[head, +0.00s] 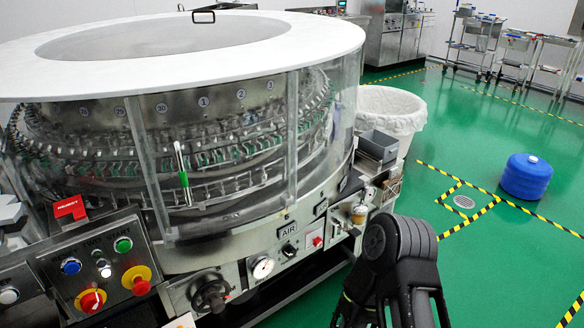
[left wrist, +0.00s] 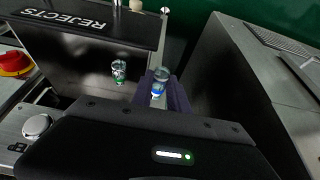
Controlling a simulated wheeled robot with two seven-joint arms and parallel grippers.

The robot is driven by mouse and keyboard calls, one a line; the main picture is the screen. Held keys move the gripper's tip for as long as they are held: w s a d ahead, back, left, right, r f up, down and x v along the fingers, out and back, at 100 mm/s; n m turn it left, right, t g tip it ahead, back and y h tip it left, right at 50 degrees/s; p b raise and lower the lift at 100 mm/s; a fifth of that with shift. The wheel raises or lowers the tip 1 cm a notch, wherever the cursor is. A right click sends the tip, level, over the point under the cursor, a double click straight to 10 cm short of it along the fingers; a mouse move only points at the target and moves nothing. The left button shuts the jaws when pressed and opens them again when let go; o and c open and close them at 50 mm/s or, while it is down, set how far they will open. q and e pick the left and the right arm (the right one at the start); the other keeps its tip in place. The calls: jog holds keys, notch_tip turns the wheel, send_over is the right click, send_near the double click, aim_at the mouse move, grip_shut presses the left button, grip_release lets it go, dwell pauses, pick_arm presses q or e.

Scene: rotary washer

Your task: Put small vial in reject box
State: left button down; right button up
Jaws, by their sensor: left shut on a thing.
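In the left wrist view, my left gripper (left wrist: 161,97) is shut on a small clear vial (left wrist: 159,82) with a blue band. The vial stands roughly upright between the fingers. Beside it on the left is the reject box (left wrist: 75,28), with a dark front strip lettered REJECTS. A second small vial shape (left wrist: 118,70), with a green band, shows against the grey surface below this strip; I cannot tell whether it is inside the box or a reflection.
The round washer (head: 210,22) with clear walls fills the left of the head view. A control panel (head: 100,262) with buttons stands in front of it. A white-lined bin (head: 392,108) and a blue drum (head: 526,177) stand to the right. The green floor there is mostly clear.

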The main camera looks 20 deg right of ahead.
pick_arm(q)
jog(key=w+d+r+m+p, duration=0.1)
jog(key=d+r, duration=0.4)
jog(key=d, duration=0.8)
jog(key=w+d+r+m+h+p, duration=0.1)
jog(key=w+d+r+p, duration=0.3)
jog(key=d, duration=0.9)
jog(key=w+d+r+m+p, duration=0.1)
jog(key=w+d+r+p, duration=0.2)
jog(key=d, duration=0.9)
notch_tip(320, 180, up, 3)
jog(key=shift+w+d+f+m, duration=0.1)
jog(key=shift+w+d+m, duration=0.15)
jog(key=shift+d+m, duration=0.15)
